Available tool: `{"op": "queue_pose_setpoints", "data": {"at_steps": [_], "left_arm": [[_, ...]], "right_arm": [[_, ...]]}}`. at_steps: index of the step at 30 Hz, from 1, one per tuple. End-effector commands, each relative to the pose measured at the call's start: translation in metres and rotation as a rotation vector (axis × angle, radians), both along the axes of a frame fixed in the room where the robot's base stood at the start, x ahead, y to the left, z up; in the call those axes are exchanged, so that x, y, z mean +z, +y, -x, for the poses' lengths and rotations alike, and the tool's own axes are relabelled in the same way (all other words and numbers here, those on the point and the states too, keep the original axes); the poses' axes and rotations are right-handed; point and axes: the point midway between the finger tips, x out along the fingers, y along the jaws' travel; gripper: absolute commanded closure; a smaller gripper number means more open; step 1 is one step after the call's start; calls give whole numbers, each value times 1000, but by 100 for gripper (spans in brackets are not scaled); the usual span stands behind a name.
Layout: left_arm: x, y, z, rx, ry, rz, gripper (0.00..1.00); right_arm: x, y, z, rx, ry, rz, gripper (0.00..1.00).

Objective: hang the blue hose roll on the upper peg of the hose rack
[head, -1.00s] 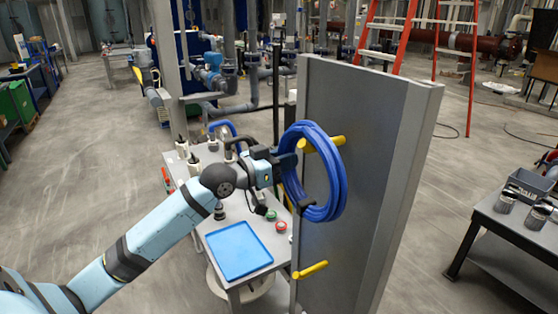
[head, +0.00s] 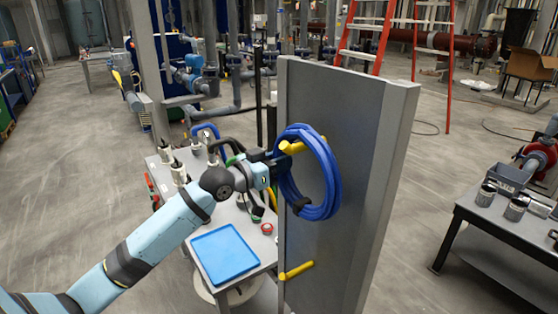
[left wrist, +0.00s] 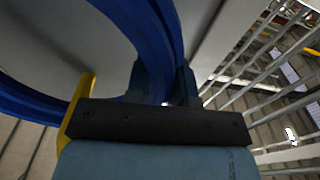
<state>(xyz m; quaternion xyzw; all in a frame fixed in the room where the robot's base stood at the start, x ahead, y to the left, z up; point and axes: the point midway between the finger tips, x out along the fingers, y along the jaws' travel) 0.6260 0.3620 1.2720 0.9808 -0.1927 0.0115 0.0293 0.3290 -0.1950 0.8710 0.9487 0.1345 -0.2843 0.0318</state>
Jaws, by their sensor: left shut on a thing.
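The blue hose roll (head: 331,178) hangs upright in front of the grey rack panel (head: 345,245). My left gripper (head: 274,166) is shut on the left side of the roll. In the left wrist view, the blue hose (left wrist: 152,30) runs between the fingers of my left gripper (left wrist: 162,88). The yellow upper peg (head: 292,148) shows at the top of the ring, and the hose hides part of it. I cannot tell whether the roll rests on the peg. The yellow lower peg (head: 297,271) is bare. My right gripper is out of view.
A bench (head: 239,213) with a blue tray (head: 223,252) and small items stands left of the panel, close to my left arm. A dark table (head: 470,215) with metal canisters stands at the right. Open floor lies between panel and table.

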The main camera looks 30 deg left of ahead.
Motion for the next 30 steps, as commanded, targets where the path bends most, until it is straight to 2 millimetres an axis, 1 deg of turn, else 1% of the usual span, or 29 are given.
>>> {"op": "queue_pose_setpoints", "data": {"at_steps": [12,13,16,17,26,30], "left_arm": [[2,0,0,0,-3,1,100],[2,0,0,0,-2,2,76],[1,0,0,0,-2,1,53],[1,0,0,0,-2,1,49],[-1,1,2,0,1,-2,49],[-3,6,14,1,1,-3,49]], "right_arm": [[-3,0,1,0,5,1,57],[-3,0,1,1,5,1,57],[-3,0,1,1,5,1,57],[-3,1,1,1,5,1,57],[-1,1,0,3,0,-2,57],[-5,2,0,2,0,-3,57]]}}
